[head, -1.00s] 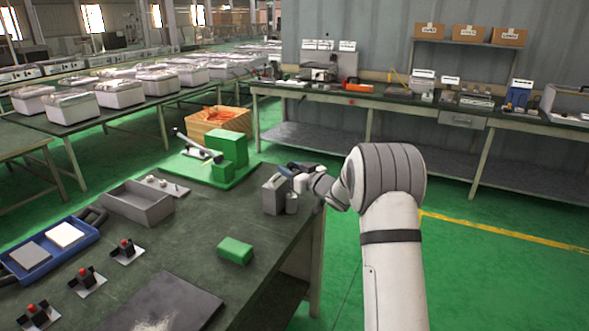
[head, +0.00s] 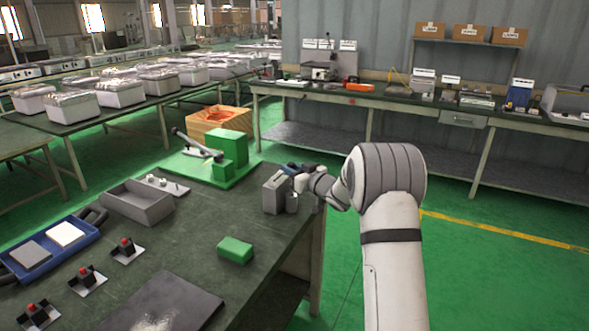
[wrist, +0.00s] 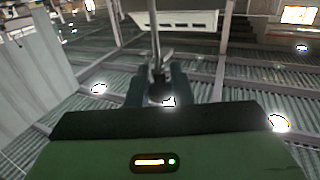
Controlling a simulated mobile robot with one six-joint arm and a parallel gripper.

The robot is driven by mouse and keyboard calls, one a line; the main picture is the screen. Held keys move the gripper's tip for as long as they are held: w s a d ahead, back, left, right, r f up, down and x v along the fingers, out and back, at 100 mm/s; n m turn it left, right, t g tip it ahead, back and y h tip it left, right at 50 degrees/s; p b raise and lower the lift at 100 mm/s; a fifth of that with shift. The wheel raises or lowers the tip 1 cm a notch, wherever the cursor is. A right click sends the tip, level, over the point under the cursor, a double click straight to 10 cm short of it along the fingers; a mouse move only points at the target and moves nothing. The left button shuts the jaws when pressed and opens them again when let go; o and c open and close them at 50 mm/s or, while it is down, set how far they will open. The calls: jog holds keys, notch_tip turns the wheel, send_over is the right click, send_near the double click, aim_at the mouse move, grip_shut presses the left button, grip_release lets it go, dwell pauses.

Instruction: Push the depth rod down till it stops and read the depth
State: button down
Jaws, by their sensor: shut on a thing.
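A grey block-shaped housing (head: 274,194) stands at the right edge of the green-grey bench, with a small grey cylinder (head: 292,203) beside it. My gripper (head: 289,169) is at the top of the housing, reaching in from the right. In the wrist view my gripper's dark fingers (wrist: 160,92) are shut on a thin grey rod (wrist: 156,40), which I take for the depth rod. The rod's lower end and any depth reading are too small or hidden to make out.
The bench (head: 190,240) also holds a green block (head: 235,250), a grey open tray (head: 140,206), a green fixture with a lever (head: 226,160), a blue tray (head: 50,250) and several red-button switches. Bare bench top lies around the green block.

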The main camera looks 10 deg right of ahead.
notch_tip(320, 180, down, 4)
jog(key=shift+r+b, duration=0.2)
jog(key=shift+b, duration=0.75)
jog(key=shift+r, duration=0.1)
jog(key=c, duration=1.3)
grip_release()
jog(key=shift+v, duration=3.85)
jog(key=shift+c, duration=0.2)
